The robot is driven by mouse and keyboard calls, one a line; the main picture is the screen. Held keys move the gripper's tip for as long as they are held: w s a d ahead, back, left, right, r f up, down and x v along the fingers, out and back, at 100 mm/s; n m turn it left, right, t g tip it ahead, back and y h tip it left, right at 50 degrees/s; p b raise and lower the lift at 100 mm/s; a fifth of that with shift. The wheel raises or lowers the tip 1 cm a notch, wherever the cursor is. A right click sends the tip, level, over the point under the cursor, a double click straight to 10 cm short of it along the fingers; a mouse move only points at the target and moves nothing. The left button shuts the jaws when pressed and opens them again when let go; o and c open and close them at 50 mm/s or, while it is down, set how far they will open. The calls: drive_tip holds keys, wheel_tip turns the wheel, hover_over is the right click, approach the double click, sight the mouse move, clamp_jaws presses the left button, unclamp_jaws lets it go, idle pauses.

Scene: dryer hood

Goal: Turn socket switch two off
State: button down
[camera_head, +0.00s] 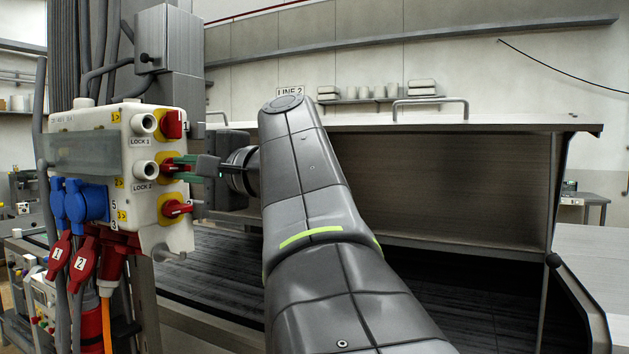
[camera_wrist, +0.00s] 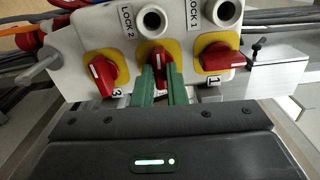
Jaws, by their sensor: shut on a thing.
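The white socket box (camera_head: 118,150) stands at the left with three red rotary switches on yellow plates. Switch one (camera_head: 171,124) is at the top, switch two (camera_head: 168,165) in the middle, and switch three (camera_head: 175,208) at the bottom. My gripper (camera_head: 188,166) is shut on switch two, its green fingers on either side of the red handle. In the wrist view, switch two (camera_wrist: 158,56) sits between the fingertips (camera_wrist: 160,80), its handle roughly in line with them and its lower part hidden. Switch three (camera_wrist: 102,74) is left of it, tilted; switch one (camera_wrist: 219,60) is right, lying crosswise.
Two lock cylinders (camera_head: 144,123) project beside the switches. Blue plugs (camera_head: 86,203) and red plugs (camera_head: 82,260) with cables hang at the box's lower left. A metal hood (camera_head: 470,190) stands open behind my arm. A grey box (camera_head: 165,42) is above the socket box.

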drive_tip(key=shift+n, duration=0.4)
drive_tip(key=c, duration=1.5)
unclamp_jaws()
drive_tip(key=shift+o, duration=0.2)
drive_tip(key=shift+b, duration=0.3)
drive_tip(key=b+v, duration=0.2)
drive_tip(key=v, duration=1.1)
drive_tip(key=shift+s+d, duration=0.2)
drive_tip(key=shift+d, duration=0.15)
drive_tip(key=shift+a, duration=0.1)
drive_tip(key=p, duration=0.1)
approach(182, 169)
drive_tip(key=shift+x, duration=2.3)
drive_tip(key=shift+s, duration=0.1)
